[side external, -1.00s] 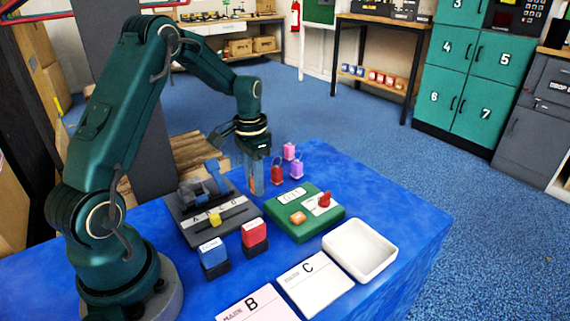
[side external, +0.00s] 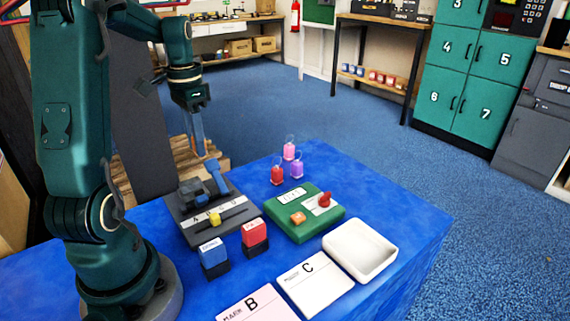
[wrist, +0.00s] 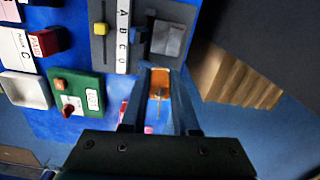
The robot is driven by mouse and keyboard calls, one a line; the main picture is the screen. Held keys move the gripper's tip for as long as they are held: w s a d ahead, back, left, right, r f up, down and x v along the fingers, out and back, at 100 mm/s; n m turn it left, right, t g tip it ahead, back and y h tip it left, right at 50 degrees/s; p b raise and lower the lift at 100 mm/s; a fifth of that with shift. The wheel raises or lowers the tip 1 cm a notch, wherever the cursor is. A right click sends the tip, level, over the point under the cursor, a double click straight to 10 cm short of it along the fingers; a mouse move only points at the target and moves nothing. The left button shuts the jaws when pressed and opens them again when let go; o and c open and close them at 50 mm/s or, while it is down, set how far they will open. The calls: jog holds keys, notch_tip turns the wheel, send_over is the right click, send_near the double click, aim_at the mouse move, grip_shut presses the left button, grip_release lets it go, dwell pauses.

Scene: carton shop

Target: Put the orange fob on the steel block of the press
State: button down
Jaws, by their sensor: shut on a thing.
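My gripper (side external: 202,152) is shut on the orange fob (wrist: 160,84), which shows between the two fingers in the wrist view. In the side view the fob is hard to make out at the fingertips. The gripper is above the back of the dark grey press (side external: 177,222), clear of it. The press has a lettered strip, a yellow slider (side external: 215,217) and a blue lever (side external: 218,180). A grey square block (wrist: 167,38), which looks like the steel block, lies just beyond the fingertips in the wrist view.
A green box (side external: 288,231) with a red knob is right of the press. Blue (side external: 213,250) and red (side external: 254,233) stamps, cards and a white tray (side external: 352,270) are in front.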

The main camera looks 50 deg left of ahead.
aim_at(193, 181)
jog(key=n, duration=0.5)
jog(key=shift+s+d+f, duration=0.1)
jog(key=shift+s+f, duration=0.1)
jog(key=n, duration=0.4)
jog(key=shift+s+d+f, duration=0.1)
jog(key=shift+s+d, duration=0.05)
jog(key=shift+s, duration=0.1)
jog(key=shift+s+d+f+n, duration=0.1)
jog(key=shift+s+f+n, duration=0.2)
jog(key=shift+f+n, duration=1.05)
jog(key=shift+s+d+f+n, duration=0.1)
jog(key=shift+s+f+n, duration=0.15)
jog(key=shift+f+n, duration=1.1)
jog(key=shift+s+d+f+n, duration=0.1)
jog(key=shift+s+f+n, duration=0.2)
jog(key=shift+f+n, duration=1.05)
jog(key=shift+f, duration=0.15)
jog(key=c, duration=0.7)
grip_release()
jog(key=shift+o, duration=0.2)
